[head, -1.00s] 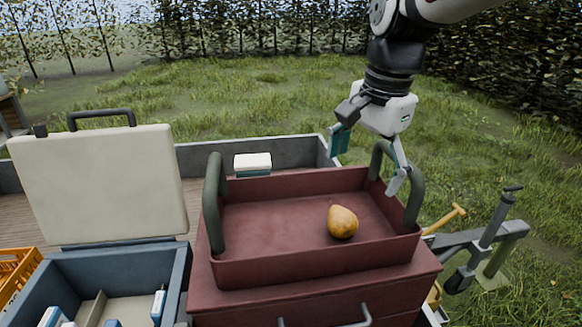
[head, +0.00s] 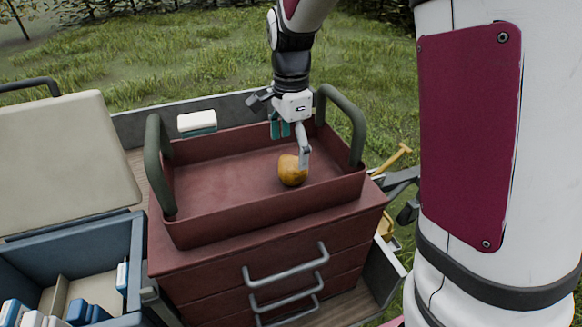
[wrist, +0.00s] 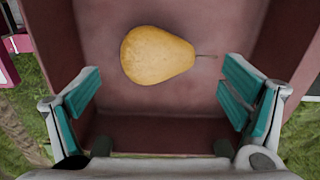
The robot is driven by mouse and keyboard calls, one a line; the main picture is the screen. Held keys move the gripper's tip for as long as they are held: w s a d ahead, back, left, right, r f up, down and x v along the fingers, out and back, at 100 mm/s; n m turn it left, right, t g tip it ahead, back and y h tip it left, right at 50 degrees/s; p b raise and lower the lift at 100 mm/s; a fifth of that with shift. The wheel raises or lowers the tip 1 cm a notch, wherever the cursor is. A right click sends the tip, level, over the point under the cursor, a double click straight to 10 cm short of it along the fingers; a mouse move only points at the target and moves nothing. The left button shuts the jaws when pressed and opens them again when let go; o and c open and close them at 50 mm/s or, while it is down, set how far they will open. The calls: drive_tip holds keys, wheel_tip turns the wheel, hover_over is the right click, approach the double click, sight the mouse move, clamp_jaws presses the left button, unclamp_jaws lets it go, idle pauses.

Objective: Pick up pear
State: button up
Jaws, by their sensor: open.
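A yellow-brown pear (head: 291,171) lies on its side in the red tray (head: 205,219) on top of a red drawer cabinet. In the wrist view the pear (wrist: 157,55) has its stem pointing right. My gripper (head: 291,146) is inside the tray's outline, at the pear. It is open and empty. In the wrist view its teal-padded fingers (wrist: 160,98) stand wide apart, left and right of the pear and nearer the picture's bottom. One finger covers part of the pear in the head view.
Grey-green handles (head: 159,165) rise at both tray ends. A white box (head: 197,122) lies behind the tray. An open blue case (head: 90,238) with small items stands at the left. The tray floor left of the pear is clear.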

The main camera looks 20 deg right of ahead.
sight(291, 156)
drive_tip(key=shift+s+f+p, duration=0.1)
drive_tip(key=shift+f+p, duration=0.4)
drive_tip(key=shift+f, duration=2.2)
drive_tip(key=c, duration=1.4)
